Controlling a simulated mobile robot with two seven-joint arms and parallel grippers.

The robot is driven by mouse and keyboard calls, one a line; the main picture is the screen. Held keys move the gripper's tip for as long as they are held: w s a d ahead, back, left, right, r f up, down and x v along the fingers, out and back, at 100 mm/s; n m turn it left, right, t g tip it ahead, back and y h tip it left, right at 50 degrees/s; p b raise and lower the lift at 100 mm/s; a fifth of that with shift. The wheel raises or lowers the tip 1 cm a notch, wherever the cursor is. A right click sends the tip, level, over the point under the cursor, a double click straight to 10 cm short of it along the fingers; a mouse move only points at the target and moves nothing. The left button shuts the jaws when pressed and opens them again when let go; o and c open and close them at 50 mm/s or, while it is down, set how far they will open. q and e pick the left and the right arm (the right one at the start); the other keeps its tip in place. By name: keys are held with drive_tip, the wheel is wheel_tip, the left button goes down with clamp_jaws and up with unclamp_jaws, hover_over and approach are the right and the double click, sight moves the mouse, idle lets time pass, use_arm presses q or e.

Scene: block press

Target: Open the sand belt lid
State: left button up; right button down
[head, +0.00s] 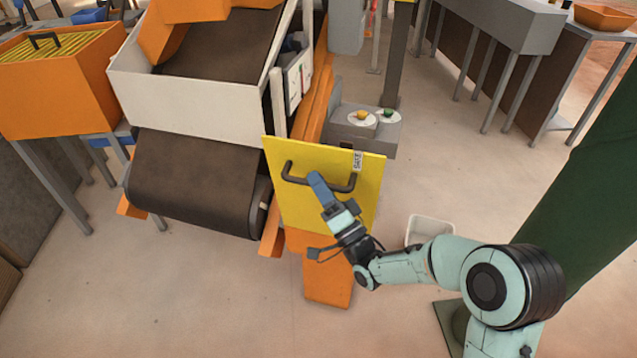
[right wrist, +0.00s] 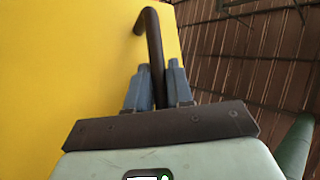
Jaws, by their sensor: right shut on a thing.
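The sand belt lid is a yellow panel (head: 358,208) on an orange box, in the middle of the head view. It bears a dark bar handle (head: 293,176) and a small "SAFE" label. My right gripper (head: 321,185) is at the lid, with its blue fingers on the handle. In the right wrist view the two blue fingers (right wrist: 155,92) stand on both sides of the dark handle (right wrist: 153,40), shut on it. The yellow lid (right wrist: 60,80) fills the left of that view. My left gripper is not in view.
The dark sand belt (head: 190,180) with its white hopper wall (head: 185,105) is left of the lid. A grey control box (head: 365,130) with a yellow and a green button is behind it. A white bin (head: 430,228) stands on the floor at right. The floor in front is clear.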

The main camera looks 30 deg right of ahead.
drive_tip(key=c, duration=1.1)
unclamp_jaws()
drive_tip(key=shift+f, duration=0.1)
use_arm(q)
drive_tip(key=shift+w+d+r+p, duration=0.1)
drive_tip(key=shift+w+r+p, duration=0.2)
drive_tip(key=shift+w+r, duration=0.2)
use_arm(e)
drive_tip(key=shift+v, duration=6.7)
